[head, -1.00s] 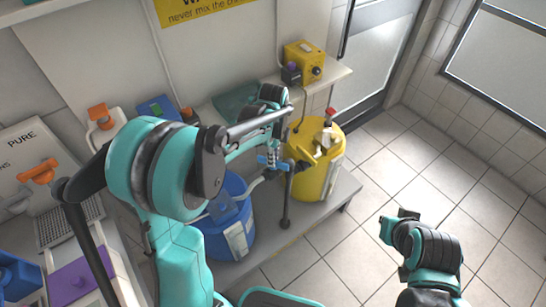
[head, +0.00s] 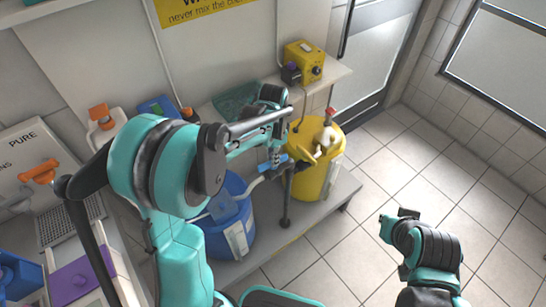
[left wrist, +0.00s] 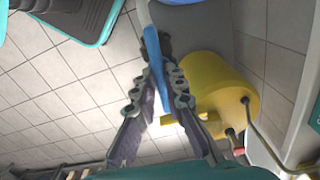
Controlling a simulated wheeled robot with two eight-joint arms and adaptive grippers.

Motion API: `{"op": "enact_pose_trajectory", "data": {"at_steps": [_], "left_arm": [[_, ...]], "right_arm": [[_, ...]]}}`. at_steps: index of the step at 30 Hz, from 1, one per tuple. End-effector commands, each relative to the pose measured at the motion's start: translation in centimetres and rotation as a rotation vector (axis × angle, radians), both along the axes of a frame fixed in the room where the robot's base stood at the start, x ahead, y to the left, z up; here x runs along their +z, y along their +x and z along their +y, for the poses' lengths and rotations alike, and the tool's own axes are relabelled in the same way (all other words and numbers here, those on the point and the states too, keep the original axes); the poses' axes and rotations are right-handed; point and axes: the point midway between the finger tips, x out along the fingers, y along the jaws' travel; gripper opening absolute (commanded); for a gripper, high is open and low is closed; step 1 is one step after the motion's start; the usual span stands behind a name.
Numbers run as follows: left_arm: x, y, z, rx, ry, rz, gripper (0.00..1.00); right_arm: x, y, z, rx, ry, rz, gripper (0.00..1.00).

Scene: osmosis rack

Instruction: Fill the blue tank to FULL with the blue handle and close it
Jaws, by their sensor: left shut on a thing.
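The blue tank (head: 240,240) stands on the low grey platform, partly hidden behind my left arm. A blue handle (head: 272,165) sits at the top of a dark upright post, to the right of the blue tank. My left gripper (head: 300,160) is at the right end of this handle and shut on it. In the left wrist view the handle (left wrist: 158,40) runs between the two fingers (left wrist: 163,62). The FULL mark and the tank's level cannot be made out.
A yellow tank (head: 318,180) stands close behind and to the right of the handle. A yellow box (head: 304,62) sits on a shelf above. A purple-lidded container (head: 80,280) is at lower left. The tiled floor (head: 400,165) at right is clear.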

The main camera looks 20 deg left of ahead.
Motion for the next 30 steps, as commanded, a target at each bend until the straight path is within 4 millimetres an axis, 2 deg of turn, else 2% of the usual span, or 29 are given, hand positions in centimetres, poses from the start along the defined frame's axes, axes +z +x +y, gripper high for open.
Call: {"op": "enact_pose_trajectory", "data": {"at_steps": [10, 26, 27, 28, 30], "left_arm": [[-0.01, 0.02, -0.01, 0.129, 0.000, 0.000, 0.00], [-0.01, 0.02, -0.01, 0.148, -0.001, -0.001, 0.00], [-0.01, 0.02, -0.01, 0.148, -0.001, -0.001, 0.21], [0.00, 0.02, -0.01, 0.148, -0.001, -0.001, 0.29], [0.00, 0.01, 0.00, 0.148, 0.000, 0.000, 0.32]], "right_arm": [[0.05, 0.00, 0.00, 0.000, 0.000, 0.000, 0.00], [0.05, 0.00, 0.00, 0.000, 0.000, 0.000, 0.00], [0.04, -0.01, 0.00, 0.000, 0.000, 0.000, 0.00], [0.05, 0.00, 0.00, 0.000, 0.000, 0.000, 0.00], [0.05, 0.00, 0.00, 0.000, 0.000, 0.000, 0.00]]}}
